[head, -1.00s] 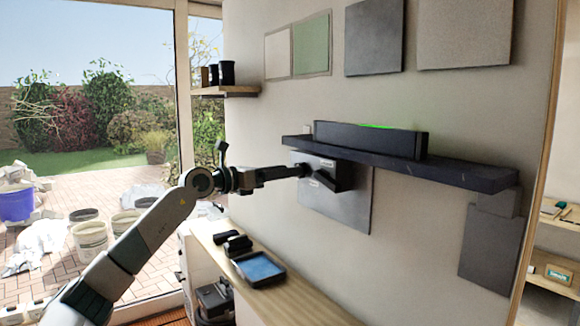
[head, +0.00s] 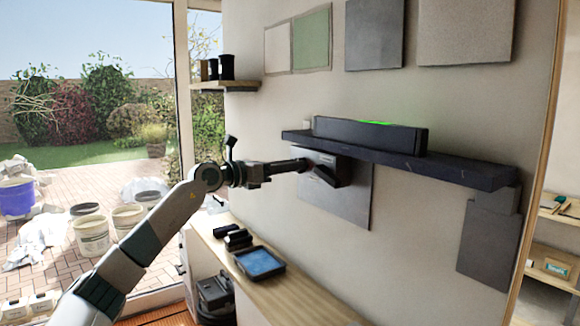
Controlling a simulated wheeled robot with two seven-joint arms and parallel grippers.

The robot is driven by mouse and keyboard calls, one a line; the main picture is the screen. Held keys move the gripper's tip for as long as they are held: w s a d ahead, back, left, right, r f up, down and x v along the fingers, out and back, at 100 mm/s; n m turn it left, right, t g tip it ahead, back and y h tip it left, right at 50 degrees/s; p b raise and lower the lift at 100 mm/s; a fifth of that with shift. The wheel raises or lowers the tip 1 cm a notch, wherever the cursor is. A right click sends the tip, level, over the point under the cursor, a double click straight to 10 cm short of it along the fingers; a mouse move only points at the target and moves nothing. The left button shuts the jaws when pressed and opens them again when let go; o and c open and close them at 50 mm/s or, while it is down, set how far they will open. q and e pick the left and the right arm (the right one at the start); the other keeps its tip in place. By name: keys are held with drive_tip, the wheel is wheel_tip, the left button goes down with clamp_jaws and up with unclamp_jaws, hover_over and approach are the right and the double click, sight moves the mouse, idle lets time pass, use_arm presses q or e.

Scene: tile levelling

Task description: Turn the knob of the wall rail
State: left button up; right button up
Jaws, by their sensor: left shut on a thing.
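The wall rail (head: 460,172) is a long dark ledge fixed across the wall. A dark box with a green light strip (head: 370,137) sits on it. My left gripper (head: 301,165) reaches in from the left, just below the rail's left part, in front of a grey panel (head: 350,205). It is shut on a small dark part there, apparently the knob, which the jaws mostly hide. A dark angular block (head: 327,175) shows just right of the fingertips. The knob's turn angle cannot be read. My right gripper is out of view.
Below is a wooden counter (head: 290,298) with a blue-screened tray (head: 260,262) and small dark items. A small shelf with dark cups (head: 225,84) is at upper left. Sample panels hang above the rail.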

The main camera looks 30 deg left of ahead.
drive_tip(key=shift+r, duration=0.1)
use_arm(q)
drive_tip(key=shift+a+n+p, duration=0.2)
drive_tip(key=shift+n+p, duration=2.8)
drive_tip(key=shift+n, duration=1.3)
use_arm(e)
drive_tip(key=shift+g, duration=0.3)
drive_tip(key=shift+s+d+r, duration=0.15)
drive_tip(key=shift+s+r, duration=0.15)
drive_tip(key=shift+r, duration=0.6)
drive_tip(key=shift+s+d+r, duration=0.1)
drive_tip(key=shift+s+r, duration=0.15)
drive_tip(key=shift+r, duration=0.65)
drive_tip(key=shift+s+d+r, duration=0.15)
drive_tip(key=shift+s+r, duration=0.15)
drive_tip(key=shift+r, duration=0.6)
use_arm(q)
drive_tip(key=o, duration=1.1)
drive_tip(key=shift+c, duration=0.2)
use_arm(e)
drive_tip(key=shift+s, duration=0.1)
